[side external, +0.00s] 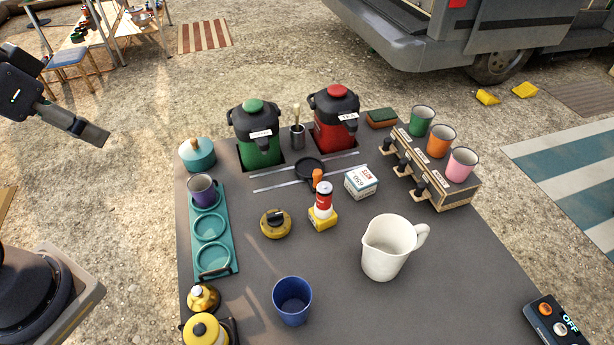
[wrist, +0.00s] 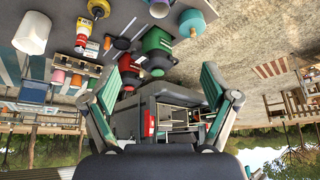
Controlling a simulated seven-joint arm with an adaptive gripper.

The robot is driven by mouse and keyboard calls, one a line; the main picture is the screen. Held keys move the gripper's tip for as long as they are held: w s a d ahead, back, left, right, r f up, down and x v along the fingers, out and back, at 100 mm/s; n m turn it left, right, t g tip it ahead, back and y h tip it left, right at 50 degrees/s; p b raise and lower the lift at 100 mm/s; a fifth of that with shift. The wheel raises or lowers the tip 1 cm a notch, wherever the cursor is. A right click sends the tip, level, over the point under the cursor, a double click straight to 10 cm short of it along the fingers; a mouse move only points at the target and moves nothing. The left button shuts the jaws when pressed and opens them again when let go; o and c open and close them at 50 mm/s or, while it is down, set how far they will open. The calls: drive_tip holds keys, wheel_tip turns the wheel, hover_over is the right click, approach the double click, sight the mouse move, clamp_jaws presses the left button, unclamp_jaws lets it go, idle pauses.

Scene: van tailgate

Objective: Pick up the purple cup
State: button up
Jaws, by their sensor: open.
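The purple cup (side external: 202,193) stands upright at the far end of a teal tray (side external: 229,262) with round rings, on the left side of the dark table. In the wrist view the purple cup (wrist: 159,9) is partly cut off at the top edge. My gripper (side external: 94,133) is up at the left of the side view, off the table and well apart from the cup. In the wrist view its two fingers (wrist: 160,82) are spread wide with nothing held between them.
A teal lidded pot (side external: 198,155) stands just behind the cup. Green (side external: 256,135) and red (side external: 334,118) dispensers stand at the back. A blue cup (side external: 292,301), white pitcher (side external: 388,249) and yellow pot (side external: 205,331) are nearer. The tray's other rings are empty.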

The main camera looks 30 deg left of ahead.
drive_tip(key=m, duration=0.1)
drive_tip(key=m+g+y, duration=0.2)
drive_tip(key=m+g, duration=0.1)
drive_tip(key=m, duration=2.3)
hover_over(203, 192)
wheel_tip(203, 192, down, 10)
drive_tip(key=shift+g+h, duration=0.4)
drive_tip(key=shift+g, duration=0.3)
drive_tip(key=f, duration=0.4)
drive_tip(key=a+f, duration=0.1)
drive_tip(key=f, duration=0.9)
drive_tip(key=shift+w+a+f, duration=0.1)
drive_tip(key=shift+w+a, duration=0.3)
drive_tip(key=shift+w+a+f, duration=0.1)
drive_tip(key=shift+w+f, duration=0.05)
drive_tip(key=shift+f, duration=0.9)
drive_tip(key=shift+w+a+f, duration=0.1)
drive_tip(key=shift+f, duration=0.9)
drive_tip(key=shift+w+a+f, duration=0.1)
drive_tip(key=shift+w+f, duration=0.05)
drive_tip(key=shift+f, duration=0.9)
drive_tip(key=shift+c, duration=0.4)
drive_tip(key=c, duration=1.2)
